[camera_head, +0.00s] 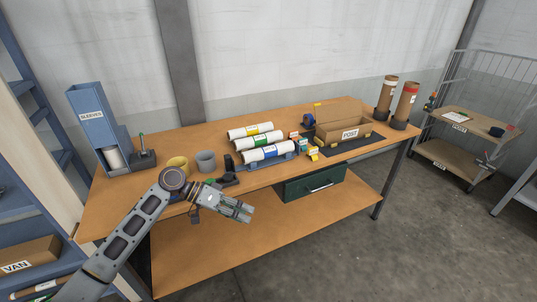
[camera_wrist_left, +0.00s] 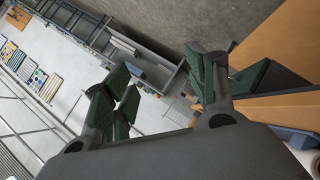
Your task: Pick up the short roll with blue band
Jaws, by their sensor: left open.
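The short white roll with a blue band (camera_head: 268,151) lies on its side at the front of a group of rolls on the workbench. A roll with a green band (camera_head: 253,141) and one with a yellow band (camera_head: 248,131) lie behind it. My left gripper (camera_head: 247,212) is open and empty, in front of the bench edge, lower left of the blue-banded roll and apart from it. In the left wrist view its spread fingers (camera_wrist_left: 157,88) have nothing between them. My right gripper is not in view.
The workbench (camera_head: 130,205) also holds a blue sleeves bin (camera_head: 87,115), yellow and grey cups (camera_head: 206,161), a POST box (camera_head: 345,130) and tall brown tubes (camera_head: 405,100). A green drawer (camera_head: 310,184) hangs below. A cart (camera_head: 460,125) stands at the right.

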